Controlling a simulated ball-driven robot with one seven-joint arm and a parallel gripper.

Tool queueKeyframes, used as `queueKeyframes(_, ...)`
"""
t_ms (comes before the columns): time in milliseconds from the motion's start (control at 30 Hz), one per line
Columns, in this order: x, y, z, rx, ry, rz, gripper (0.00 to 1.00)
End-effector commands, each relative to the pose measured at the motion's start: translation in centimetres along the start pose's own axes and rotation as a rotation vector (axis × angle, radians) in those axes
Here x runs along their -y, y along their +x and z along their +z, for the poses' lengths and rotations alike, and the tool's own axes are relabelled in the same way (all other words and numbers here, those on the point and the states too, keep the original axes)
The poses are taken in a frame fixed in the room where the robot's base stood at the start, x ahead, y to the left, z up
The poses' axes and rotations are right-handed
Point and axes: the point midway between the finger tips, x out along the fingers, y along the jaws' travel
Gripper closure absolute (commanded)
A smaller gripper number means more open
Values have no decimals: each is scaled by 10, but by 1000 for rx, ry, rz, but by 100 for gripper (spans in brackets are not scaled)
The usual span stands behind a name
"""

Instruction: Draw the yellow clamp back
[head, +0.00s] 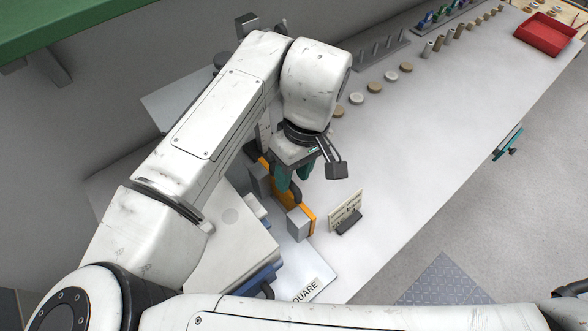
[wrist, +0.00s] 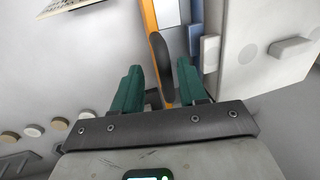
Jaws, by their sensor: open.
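The yellow clamp (head: 310,215) is an orange-yellow bar with grey blocks, standing on the bench beside a white box. Its bar also shows at the top of the wrist view (wrist: 149,14). A dark rounded handle (wrist: 162,62) lies along the bar. My gripper (head: 293,181) is over the clamp, pointing down, and partly hides its middle in the head view. In the wrist view, the green fingers of my gripper (wrist: 160,70) are apart, one on each side of the handle, with gaps visible. I cannot tell their exact height against it.
A white box (head: 228,245) stands left of the clamp. A small sign card (head: 346,207) stands close on its right. A plate lettered "SQUARE" (head: 307,291) lies in front. Several discs (head: 374,88) and a red tray (head: 545,36) are farther back. The bench right of the card is clear.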

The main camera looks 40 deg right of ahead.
Motion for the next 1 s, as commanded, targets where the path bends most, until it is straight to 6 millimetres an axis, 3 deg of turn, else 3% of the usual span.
queueKeyframes(167,-1,-16,-1,-3,0,1,58)
queueKeyframes(600,-1,-94,-1,-3,3,0,58)
queueKeyframes(1000,-1,-108,0,-1,1,1,58)
